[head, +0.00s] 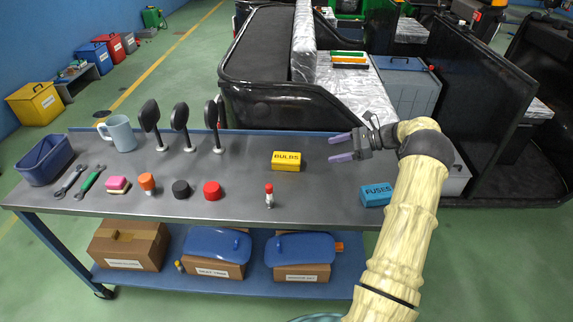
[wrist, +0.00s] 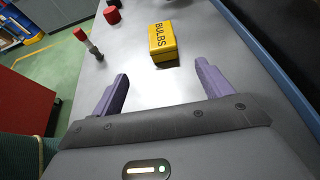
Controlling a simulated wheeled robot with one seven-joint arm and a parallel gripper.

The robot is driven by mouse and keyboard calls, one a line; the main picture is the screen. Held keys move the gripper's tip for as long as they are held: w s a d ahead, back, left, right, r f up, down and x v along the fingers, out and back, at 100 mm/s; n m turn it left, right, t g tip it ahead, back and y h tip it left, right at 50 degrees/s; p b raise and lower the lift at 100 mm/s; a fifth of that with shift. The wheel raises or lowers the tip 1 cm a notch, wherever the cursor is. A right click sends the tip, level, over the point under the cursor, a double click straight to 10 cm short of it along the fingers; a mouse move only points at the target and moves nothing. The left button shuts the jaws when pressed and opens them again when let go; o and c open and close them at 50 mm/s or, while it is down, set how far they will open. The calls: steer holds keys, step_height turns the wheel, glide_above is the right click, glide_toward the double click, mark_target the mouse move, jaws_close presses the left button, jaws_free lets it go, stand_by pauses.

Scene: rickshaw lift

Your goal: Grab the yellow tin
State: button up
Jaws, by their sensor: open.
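The yellow tin (head: 286,161), a small box labelled BULBS, sits on the grey workbench (head: 240,180) right of its middle. My gripper (head: 335,148) is open and empty, with purple fingers pointing left toward the tin from its right side. In the wrist view the yellow tin (wrist: 163,42) lies ahead of the fingertips, roughly midway between them and apart from them. The open fingers of my gripper (wrist: 160,75) show bare bench between them.
A blue FUSES tin (head: 376,194) sits near the bench's right end. Red (head: 212,190) and black (head: 181,189) round items lie left. Three black mirrors (head: 181,122) stand behind. The bench around the yellow tin is clear.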

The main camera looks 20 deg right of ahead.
mark_target(294, 157)
steer(key=x, duration=1.2)
steer(key=shift+a+f, duration=0.1)
steer(key=shift+f, duration=0.05)
steer(key=x, duration=0.5)
steer(key=shift+w, duration=0.25)
steer(key=shift+c, duration=0.2)
steer(key=c, duration=1.1)
